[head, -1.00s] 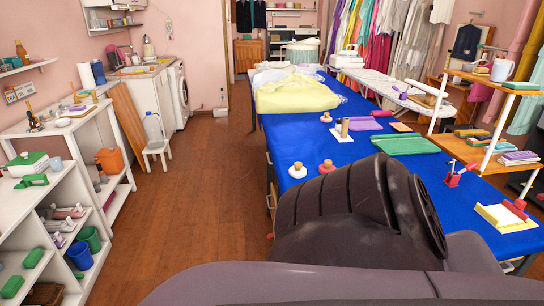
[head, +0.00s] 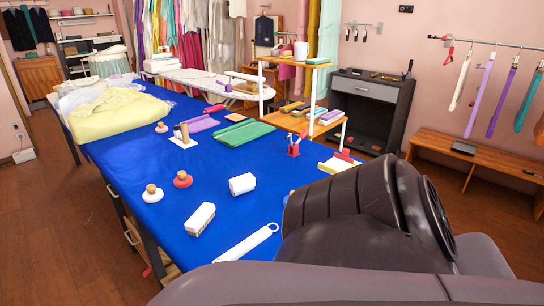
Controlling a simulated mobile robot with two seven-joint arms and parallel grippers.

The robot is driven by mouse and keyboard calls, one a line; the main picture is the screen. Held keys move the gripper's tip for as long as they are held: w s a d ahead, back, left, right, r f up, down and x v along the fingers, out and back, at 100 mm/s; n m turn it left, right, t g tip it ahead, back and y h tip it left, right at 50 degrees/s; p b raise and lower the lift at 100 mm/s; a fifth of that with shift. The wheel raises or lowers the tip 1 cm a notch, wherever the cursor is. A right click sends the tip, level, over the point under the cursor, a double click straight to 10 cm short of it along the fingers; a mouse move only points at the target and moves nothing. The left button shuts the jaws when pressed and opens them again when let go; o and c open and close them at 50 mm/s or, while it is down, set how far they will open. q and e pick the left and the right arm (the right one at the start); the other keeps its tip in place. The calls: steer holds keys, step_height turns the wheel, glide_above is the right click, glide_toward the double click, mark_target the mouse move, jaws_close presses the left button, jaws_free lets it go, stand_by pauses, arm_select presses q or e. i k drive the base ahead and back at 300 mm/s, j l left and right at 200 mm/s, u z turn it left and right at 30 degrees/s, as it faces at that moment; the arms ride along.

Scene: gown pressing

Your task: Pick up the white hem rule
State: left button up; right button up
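A long flat white strip with a ring-shaped end, which looks like the white hem rule (head: 247,243), lies on the blue-covered table (head: 135,160) near its front edge. Its lower left end comes close to my own dark body at the bottom of the view, and I cannot tell whether part of it is hidden there. Neither gripper is in view. A bulky dark part of my own body fills the lower right and hides the table behind it.
Two white blocks (head: 200,219) (head: 242,184) lie just beyond the strip. Round-knobbed pieces (head: 152,194) (head: 183,179) stand to the left. A wooden bench (head: 480,165) is at right.

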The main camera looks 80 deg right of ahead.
mark_target(246, 246)
steer(key=i+z, duration=0.1)
steer(key=z, duration=0.8)
steer(key=i+j+z, duration=0.1)
steer(key=z, duration=0.35)
steer(key=i+j+z, duration=0.1)
steer(key=z, duration=0.3)
steer(key=j+z, duration=0.15)
steer(key=z, duration=0.3)
steer(key=i+j+z, duration=0.1)
steer(key=z, duration=0.35)
